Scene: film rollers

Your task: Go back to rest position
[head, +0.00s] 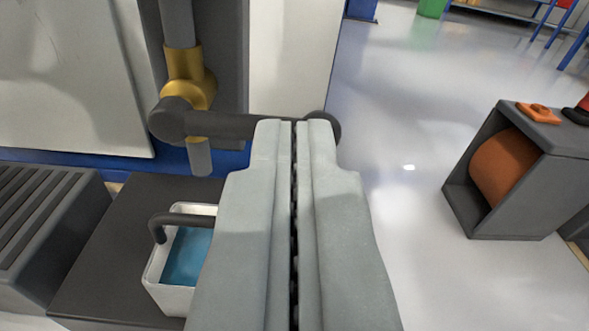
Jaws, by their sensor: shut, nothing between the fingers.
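My gripper (293,128) points forward in the middle of the head view. Its two grey fingers lie close side by side with nothing between them. They are shut. Past the fingertips is a dark grey horizontal bar (240,124) with rounded ends, below a brass-coloured joint (187,92) on a pipe. I cannot tell whether the fingertips touch the bar. The fingers hide part of the bar and the right side of a white basin.
The white basin (160,286) with blue liquid sits on a dark counter (103,262) at left. A ribbed grey block (40,225) stands beside it. A grey box (551,198) with an orange roller (503,165) stands at right. Open floor (420,90) lies between.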

